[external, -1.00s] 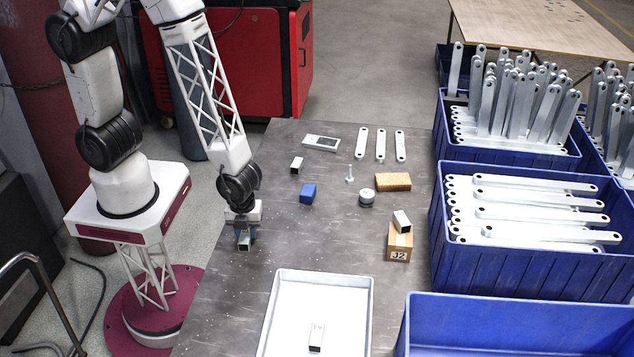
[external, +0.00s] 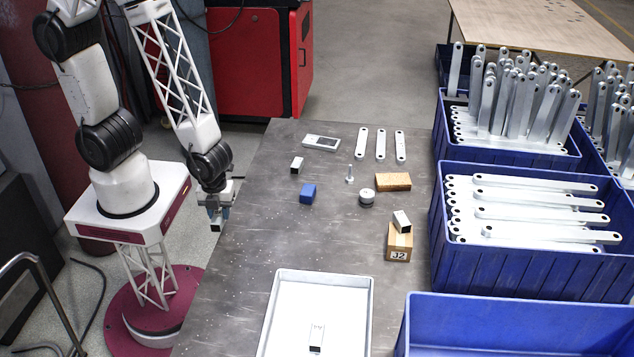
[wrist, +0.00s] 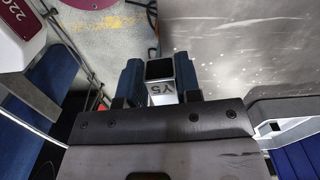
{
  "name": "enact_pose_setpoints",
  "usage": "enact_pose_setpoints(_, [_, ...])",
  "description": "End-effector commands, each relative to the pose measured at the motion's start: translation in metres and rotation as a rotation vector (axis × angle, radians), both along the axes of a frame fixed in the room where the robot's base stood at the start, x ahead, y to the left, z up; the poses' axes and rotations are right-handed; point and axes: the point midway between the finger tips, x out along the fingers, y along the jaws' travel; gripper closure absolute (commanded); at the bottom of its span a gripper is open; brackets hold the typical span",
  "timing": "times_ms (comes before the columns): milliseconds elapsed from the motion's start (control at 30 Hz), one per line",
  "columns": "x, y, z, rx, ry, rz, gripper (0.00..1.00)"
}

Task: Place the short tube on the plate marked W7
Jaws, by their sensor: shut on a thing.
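My gripper (external: 217,217) is shut on a short square metal tube (external: 216,228), held at the left edge of the table in the external view. In the wrist view the tube (wrist: 160,85) sits between the two blue fingers, its open end showing and its face marked Y5. Other short tubes stand or lie on the table (external: 296,164), on a cardboard block marked J2 (external: 401,222), and in the white tray (external: 316,336). A flat plate (external: 321,143) with a dark patch lies at the back of the table. I can read no W7 mark.
The white tray (external: 277,310) is at the front. A blue block (external: 307,193), a round metal part (external: 366,197), a bolt (external: 349,174), a brown block (external: 393,182) and flat bars (external: 381,145) are on the table. Blue crates (external: 520,275) line the right. The table's left-centre is clear.

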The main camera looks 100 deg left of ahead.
Motion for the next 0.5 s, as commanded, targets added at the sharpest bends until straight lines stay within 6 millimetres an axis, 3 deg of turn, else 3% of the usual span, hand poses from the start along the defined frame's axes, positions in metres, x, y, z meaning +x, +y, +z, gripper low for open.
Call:
enact_pose_setpoints(233, [-0.041, 0.010, 0.004, 0.000, 0.000, 0.000, 0.97])
enact_pose_setpoints(500, [-0.064, 0.016, 0.009, -0.001, -0.007, 0.000, 0.97])
